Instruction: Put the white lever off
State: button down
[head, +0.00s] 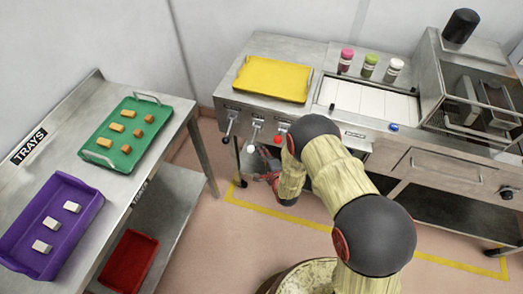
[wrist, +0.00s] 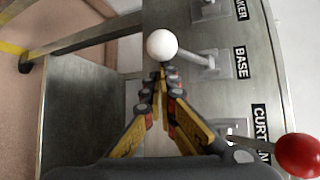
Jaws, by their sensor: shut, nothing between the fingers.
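The white lever is the middle one on the front of the metal counter. Its white ball knob (head: 251,149) hangs low, below its mount, in the head view. In the wrist view the white knob (wrist: 162,44) shows at the top centre, and its metal stem runs right to a plate beside the label BASE (wrist: 241,62). My gripper (wrist: 161,74) is shut and empty, its fingertips right beside the white knob; I cannot tell whether they touch. In the head view my arm partly hides the gripper.
A lever with a red knob (wrist: 300,156) is close on one side, by a partly hidden label; another lever (head: 230,122) is on the other side. A yellow tray (head: 271,79) lies on the counter above. The trays table (head: 165,135) stands at left.

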jog(key=shift+s+a+r+g+p, duration=0.1)
jog(key=shift+s+r+g+p, duration=0.1)
jog(key=shift+r+g+p, duration=0.4)
notch_tip(320, 180, up, 7)
jog(key=s+m+g+p, duration=0.1)
jog(key=m+g+p, duration=0.1)
jog(key=p, duration=0.7)
jog(key=shift+a+f+g, duration=0.15)
jog(key=shift+a+g, duration=0.05)
jog(key=shift+g, duration=0.6)
jog(key=shift+p, duration=0.3)
jog(key=shift+r+p, duration=0.55)
jog(key=shift+r, duration=0.3)
jog(key=v, duration=1.2)
jog(key=shift+d, duration=0.25)
jog(key=shift+f, duration=0.2)
